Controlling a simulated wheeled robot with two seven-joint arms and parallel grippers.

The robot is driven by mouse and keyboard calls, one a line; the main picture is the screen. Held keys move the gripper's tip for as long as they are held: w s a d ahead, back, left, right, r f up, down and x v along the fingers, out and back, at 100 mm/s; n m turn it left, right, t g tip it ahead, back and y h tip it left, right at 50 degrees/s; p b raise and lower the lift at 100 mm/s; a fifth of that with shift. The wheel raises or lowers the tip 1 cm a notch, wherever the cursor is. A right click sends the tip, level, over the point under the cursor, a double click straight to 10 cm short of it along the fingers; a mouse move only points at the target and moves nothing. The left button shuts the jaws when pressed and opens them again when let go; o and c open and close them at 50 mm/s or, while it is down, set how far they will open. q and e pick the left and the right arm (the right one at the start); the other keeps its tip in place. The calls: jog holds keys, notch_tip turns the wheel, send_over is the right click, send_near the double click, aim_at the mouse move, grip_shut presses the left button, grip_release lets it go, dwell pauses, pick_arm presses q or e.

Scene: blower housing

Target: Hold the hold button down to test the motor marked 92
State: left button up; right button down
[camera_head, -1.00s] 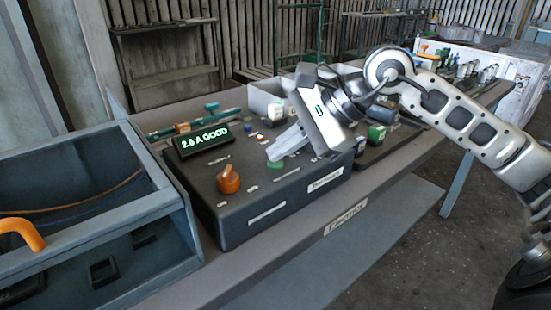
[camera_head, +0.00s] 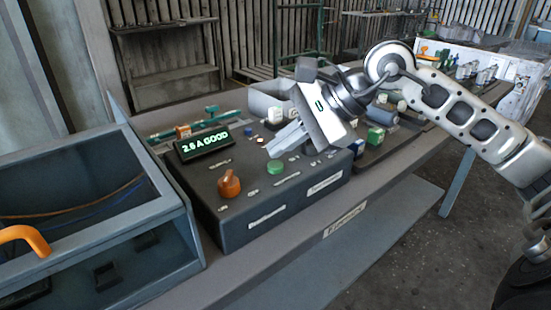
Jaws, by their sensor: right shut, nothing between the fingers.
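The dark test box (camera_head: 235,230) stands on the bench with a lit display (camera_head: 205,143) that reads "2.6 A GOOD". On its top are an orange knob (camera_head: 229,184) and a green button (camera_head: 277,167), with small labels beside them. My right gripper (camera_head: 271,152) is shut and empty, its fingertips above and just behind the green button, apart from it. The labels are too small to read, so I cannot tell which control is the hold button. No motor marked 92 can be made out. My left gripper is not in view.
A grey open-topped case with a clear front and an orange handle (camera_head: 26,238) stands at the left. Several small parts, among them a green-and-white block (camera_head: 375,136), lie right of the box. The bench's front edge is clear.

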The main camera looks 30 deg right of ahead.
aim_at(283, 165)
jog(key=shift+r, duration=0.1)
notch_tip(283, 165, up, 5)
jog(key=p, duration=0.4)
dwell(0.3)
dwell(0.4)
